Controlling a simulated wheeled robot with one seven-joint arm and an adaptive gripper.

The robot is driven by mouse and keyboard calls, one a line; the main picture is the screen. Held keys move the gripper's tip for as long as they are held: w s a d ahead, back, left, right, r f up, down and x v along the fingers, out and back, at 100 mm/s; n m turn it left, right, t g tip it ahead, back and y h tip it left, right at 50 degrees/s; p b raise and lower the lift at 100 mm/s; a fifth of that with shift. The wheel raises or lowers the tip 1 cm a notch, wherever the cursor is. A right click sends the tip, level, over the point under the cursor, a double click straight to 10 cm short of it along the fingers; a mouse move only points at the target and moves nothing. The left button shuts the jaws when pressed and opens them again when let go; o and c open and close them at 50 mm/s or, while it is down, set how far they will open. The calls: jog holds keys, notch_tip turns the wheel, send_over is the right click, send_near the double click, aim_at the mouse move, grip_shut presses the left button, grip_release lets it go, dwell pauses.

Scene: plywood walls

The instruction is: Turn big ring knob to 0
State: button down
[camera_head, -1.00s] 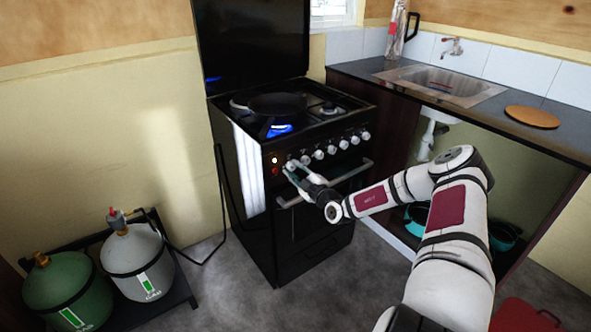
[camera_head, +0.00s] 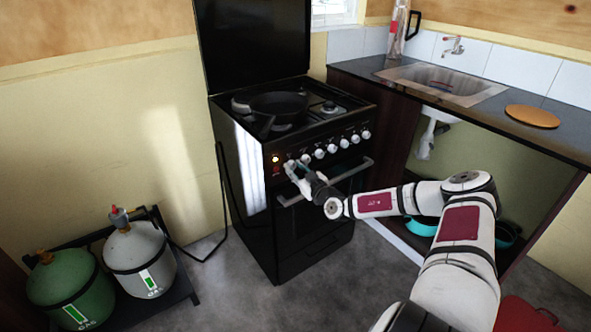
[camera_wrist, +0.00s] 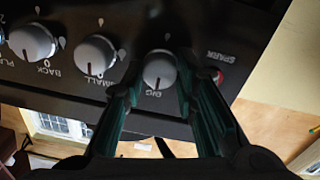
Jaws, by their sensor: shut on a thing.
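The big ring knob (camera_wrist: 159,69) is a white round knob beside the label BIG in the wrist view. Its red mark points to the label side, like the mark on the small ring knob (camera_wrist: 96,55). My gripper (camera_wrist: 160,72) is shut on the big ring knob, with one green finger on each side. In the head view my gripper (camera_head: 292,166) is at the left end of the knob row. No flame shows under the pan (camera_head: 276,103). The 0 by the big ring knob cannot be made out.
The back ring knob (camera_wrist: 32,42) is beyond the small ring knob. The red spark button (camera_wrist: 216,76) is close beside one finger. The oven handle (camera_head: 345,172) runs below the knobs.

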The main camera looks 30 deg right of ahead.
dwell(0.4)
jog(key=c, duration=1.3)
grip_release()
jog(key=s, duration=1.2)
jog(key=shift+a, duration=0.1)
